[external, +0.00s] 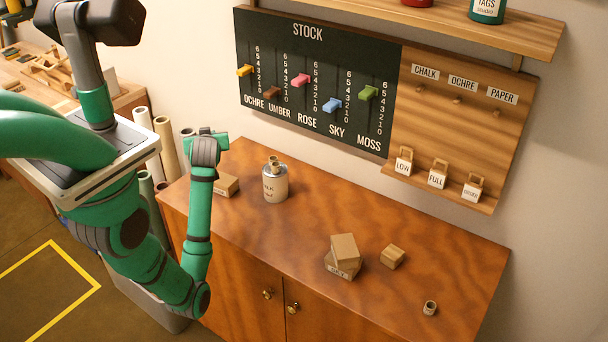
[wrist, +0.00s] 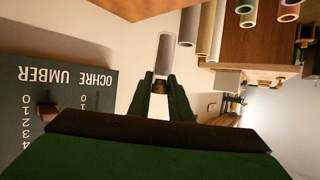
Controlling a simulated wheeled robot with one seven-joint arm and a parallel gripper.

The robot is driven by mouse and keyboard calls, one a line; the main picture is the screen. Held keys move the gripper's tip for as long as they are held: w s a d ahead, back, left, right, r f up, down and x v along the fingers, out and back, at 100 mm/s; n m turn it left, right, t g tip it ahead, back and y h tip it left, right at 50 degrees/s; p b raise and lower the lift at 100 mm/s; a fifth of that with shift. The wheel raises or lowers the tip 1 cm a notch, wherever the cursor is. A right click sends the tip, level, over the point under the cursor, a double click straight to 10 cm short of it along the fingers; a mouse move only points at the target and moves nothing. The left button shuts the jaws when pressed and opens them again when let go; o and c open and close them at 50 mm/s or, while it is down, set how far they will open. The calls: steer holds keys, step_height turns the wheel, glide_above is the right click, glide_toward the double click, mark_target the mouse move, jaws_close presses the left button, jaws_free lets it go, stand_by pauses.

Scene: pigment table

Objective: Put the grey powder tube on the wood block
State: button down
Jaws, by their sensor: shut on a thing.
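My gripper (wrist: 161,82) is shut on a grey tube (wrist: 165,52), which sticks out beyond the fingertips in the wrist view. In the external view my gripper (external: 210,137) is raised above the back left end of the wooden cabinet top; the tube is hard to make out there. A small light wood block (external: 393,257) sits on the cabinet top toward the right, well away from my gripper, with its top bare. The wrist view does not show this block.
A labelled jar (external: 275,184) and a small box (external: 227,185) stand near my gripper. Two stacked boxes (external: 344,250) are left of the block. A small tube (external: 430,308) stands at the front right. The stock board (external: 330,75) hangs behind. The middle of the cabinet top is clear.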

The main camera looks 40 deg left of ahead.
steer(key=shift+s+d+r, duration=0.15)
steer(key=shift+s, duration=0.1)
steer(key=shift+r, duration=0.1)
step_height(320, 180, up, 5)
steer(key=shift+r, duration=0.1)
steer(key=w+d+m+t+h, duration=0.1)
steer(key=w+d, duration=0.3)
steer(key=d, duration=0.3)
steer(key=w+d+m+t+h, duration=0.1)
steer(key=w+d+m, duration=0.1)
steer(key=w+d, duration=0.35)
steer(key=m+t+h, duration=0.2)
steer(key=m+h, duration=0.6)
steer(key=h, duration=0.2)
glide_above(393, 252)
steer(key=shift+f, duration=7.1)
